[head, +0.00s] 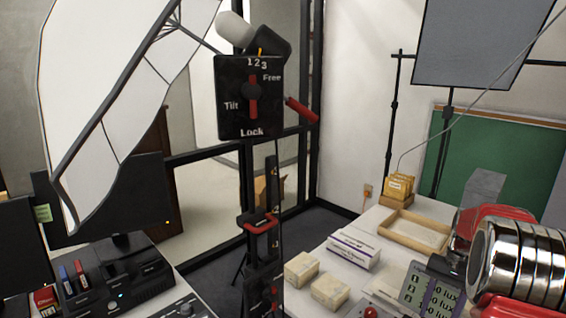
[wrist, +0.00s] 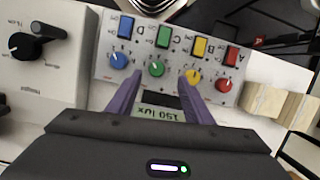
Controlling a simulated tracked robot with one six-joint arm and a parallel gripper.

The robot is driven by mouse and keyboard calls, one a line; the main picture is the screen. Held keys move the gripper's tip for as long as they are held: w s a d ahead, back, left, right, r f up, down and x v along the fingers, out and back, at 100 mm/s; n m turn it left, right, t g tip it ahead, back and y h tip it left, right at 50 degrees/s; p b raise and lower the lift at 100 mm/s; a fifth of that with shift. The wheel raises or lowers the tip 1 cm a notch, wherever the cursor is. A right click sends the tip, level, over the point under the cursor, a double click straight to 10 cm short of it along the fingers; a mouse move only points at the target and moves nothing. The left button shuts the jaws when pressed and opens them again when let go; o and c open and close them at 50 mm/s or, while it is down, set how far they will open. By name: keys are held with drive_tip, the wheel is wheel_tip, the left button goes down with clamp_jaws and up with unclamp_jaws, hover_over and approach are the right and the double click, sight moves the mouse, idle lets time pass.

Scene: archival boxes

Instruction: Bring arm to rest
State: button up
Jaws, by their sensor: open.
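My gripper (wrist: 158,78) shows in the wrist view with two purple fingers spread apart and nothing between the tips. It is over the near side of a grey control panel (wrist: 213,62) with blue, green, yellow and red knobs and matching switches. A small display (wrist: 165,112) reading 150 lux shows between the fingers. I cannot tell whether the fingertips touch the panel. The gripper cannot be made out in the head view.
In the wrist view, a crank box (wrist: 40,75) is left and pale blocks (wrist: 265,98) are right. In the head view, a black tilt-lock box (head: 232,118) on a stand rises centrally. A white carton (head: 354,250), small boxes (head: 301,269) and a wooden tray (head: 385,230) occupy the right table.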

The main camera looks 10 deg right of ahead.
drive_tip(key=s+a+r+n+t, duration=0.2)
drive_tip(key=s+a+r, duration=0.3)
drive_tip(key=a, duration=0.5)
drive_tip(key=s+a+r+n+t+h, duration=0.1)
drive_tip(key=s+a+r+n+t, duration=0.1)
drive_tip(key=s+a+r+n, duration=0.2)
drive_tip(key=s+a+r+n+t+h, duration=0.1)
drive_tip(key=s+a+r+n+t, duration=0.2)
drive_tip(key=a, duration=1.5)
drive_tip(key=s+r, duration=0.3)
drive_tip(key=s, duration=0.3)
drive_tip(key=shift+a, duration=0.25)
drive_tip(key=shift+r, duration=0.1)
